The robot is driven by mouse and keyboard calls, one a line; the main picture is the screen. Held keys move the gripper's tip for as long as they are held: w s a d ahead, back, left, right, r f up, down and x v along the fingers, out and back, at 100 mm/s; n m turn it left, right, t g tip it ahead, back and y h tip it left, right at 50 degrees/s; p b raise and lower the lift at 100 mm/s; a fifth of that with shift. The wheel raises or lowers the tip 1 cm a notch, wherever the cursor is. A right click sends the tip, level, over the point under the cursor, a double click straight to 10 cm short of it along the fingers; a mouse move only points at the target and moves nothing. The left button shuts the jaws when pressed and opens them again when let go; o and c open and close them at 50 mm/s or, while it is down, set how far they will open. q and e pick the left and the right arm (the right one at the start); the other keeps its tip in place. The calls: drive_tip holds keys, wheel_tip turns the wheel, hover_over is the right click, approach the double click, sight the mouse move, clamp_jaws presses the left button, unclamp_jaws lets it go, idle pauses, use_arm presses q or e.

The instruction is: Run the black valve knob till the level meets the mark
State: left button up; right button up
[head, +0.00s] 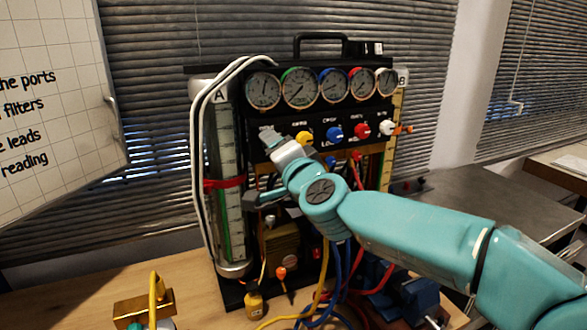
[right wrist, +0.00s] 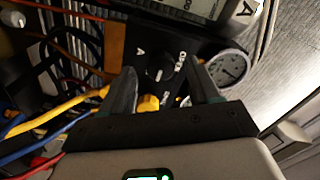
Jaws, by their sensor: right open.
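The black valve knob (right wrist: 160,66) shows in the right wrist view, with a pale pointer line and lettering beside it on the black panel. My right gripper (right wrist: 161,72) is open, with one finger on each side of the knob in that view. I cannot tell whether the fingers touch it. In the head view, my right gripper (head: 258,168) is in front of the panel's left part and hides the knob. Tube A (head: 223,140) stands upright at the rig's left, with a scale and a red band (head: 224,183) around it. My left gripper is not in view.
A row of several round gauges (head: 299,87) tops the rig. Yellow (head: 304,138), blue (head: 334,133) and red (head: 361,130) knobs sit right of my gripper. Coloured hoses (head: 338,285) hang below my arm. A small yellow bottle (head: 254,301) stands at the front.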

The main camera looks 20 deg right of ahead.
drive_tip(key=s, duration=1.5)
drive_tip(key=shift+d, duration=0.25)
